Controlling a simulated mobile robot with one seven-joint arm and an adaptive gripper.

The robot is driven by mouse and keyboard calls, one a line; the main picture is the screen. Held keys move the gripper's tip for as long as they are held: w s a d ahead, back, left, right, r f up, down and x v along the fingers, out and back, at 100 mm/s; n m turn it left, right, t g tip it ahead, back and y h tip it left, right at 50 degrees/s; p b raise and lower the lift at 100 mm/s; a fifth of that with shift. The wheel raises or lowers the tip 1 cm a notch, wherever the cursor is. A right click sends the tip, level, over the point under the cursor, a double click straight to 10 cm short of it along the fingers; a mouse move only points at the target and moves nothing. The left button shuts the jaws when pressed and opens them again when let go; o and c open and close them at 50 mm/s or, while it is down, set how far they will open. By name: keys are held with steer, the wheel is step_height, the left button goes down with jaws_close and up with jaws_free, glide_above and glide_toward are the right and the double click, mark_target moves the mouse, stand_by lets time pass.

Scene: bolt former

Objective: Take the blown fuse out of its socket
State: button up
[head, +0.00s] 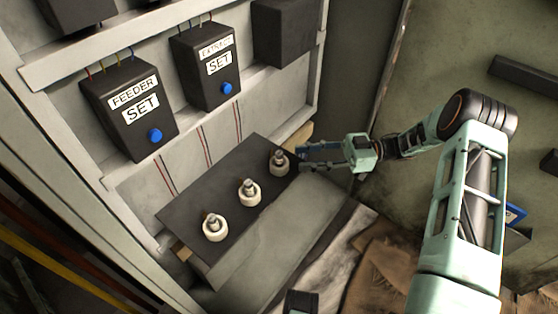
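Three fuses stand upright in round white sockets on a dark sloped panel inside the cabinet. The left fuse (214,223) has a small reddish spot beside its top. The middle fuse (249,187) and the right fuse (279,158) show grey tops with no red spot that I can make out. Which fuse is blown is not plainly marked. My gripper (302,158) is just right of the right fuse, pointing left, with its fingers apart and nothing visible between them. I cannot tell whether a finger touches that fuse.
Above the panel (190,195) hang dark boxes with blue buttons: one labelled FEEDER SET (133,115) and another marked SET (208,75). A further dark box (283,32) is to their right. The cabinet's side wall (355,80) stands behind my gripper. Brown cloth (385,270) lies below.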

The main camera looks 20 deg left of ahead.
mark_target(279, 156)
steer(key=shift+x, duration=1.1)
steer(key=shift+w+r+b+x, duration=0.15)
steer(key=shift+b+x, duration=0.1)
steer(key=shift+x, duration=0.65)
steer(key=shift+w+r+b+x, duration=0.1)
steer(key=shift+b+x, duration=0.15)
steer(key=shift+x, duration=0.65)
steer(key=shift+w+r+b+x, duration=0.15)
steer(key=shift+b+x, duration=0.1)
steer(key=shift+x, duration=0.7)
steer(key=shift+s+a, duration=0.1)
steer(key=shift+c, duration=0.4)
jaws_close()
